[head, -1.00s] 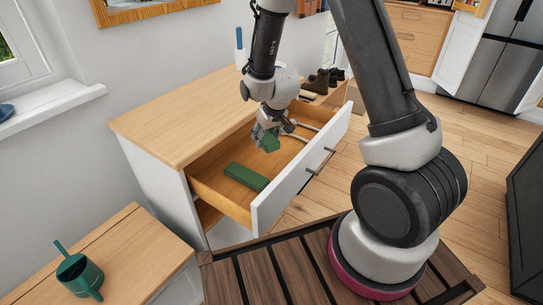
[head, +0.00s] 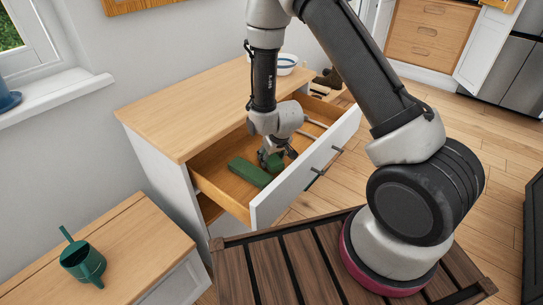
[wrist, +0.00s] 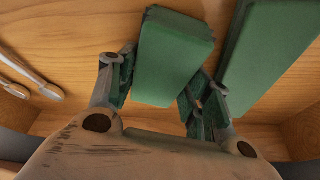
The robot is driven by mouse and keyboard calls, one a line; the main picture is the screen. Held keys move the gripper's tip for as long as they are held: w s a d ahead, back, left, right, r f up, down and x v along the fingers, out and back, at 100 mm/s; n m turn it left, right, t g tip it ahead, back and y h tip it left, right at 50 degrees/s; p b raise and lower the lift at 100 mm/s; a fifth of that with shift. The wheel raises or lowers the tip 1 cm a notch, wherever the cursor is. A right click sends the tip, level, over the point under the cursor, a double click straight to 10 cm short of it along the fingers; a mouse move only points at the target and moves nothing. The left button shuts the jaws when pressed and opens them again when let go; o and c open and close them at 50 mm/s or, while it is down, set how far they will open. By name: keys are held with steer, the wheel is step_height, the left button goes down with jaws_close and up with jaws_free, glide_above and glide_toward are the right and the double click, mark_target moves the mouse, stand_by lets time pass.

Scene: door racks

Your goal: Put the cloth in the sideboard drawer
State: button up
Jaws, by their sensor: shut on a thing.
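The sideboard drawer (head: 288,196) is pulled open. My gripper (head: 272,158) is down inside it, with the fingers on either side of a green folded cloth (wrist: 172,58). The cloth has layered edges and also shows small under the gripper in the head view (head: 275,163). A second, longer green block-like thing (head: 249,172) lies in the drawer just left of the gripper. In the wrist view this green thing (wrist: 268,50) is close to the right finger. I cannot tell whether the held cloth touches the drawer floor.
Pale long-handled items (wrist: 30,75) lie in the drawer, on the far side from the green block. The sideboard top (head: 195,110) carries a bowl (head: 287,62) at its far end. A green watering can (head: 83,260) stands on a low cabinet at left.

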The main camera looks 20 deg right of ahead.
steer(key=o, duration=1.1)
steer(key=shift+f, duration=0.1)
steer(key=v, duration=1.2)
step_height(320, 180, up, 12)
steer(key=s+d+y, duration=0.1)
steer(key=s+d, duration=0.1)
steer(key=d, duration=0.1)
steer(key=s+d+r+m+h, duration=0.1)
steer(key=s+d+r, duration=0.5)
steer(key=s+r, duration=0.2)
steer(key=s+d+r+m+h, duration=0.1)
steer(key=s+d+r, duration=0.6)
steer(key=s, duration=0.6)
step_height(320, 180, up, 2)
steer(key=shift+s+m, duration=0.2)
steer(key=shift+m, duration=0.1)
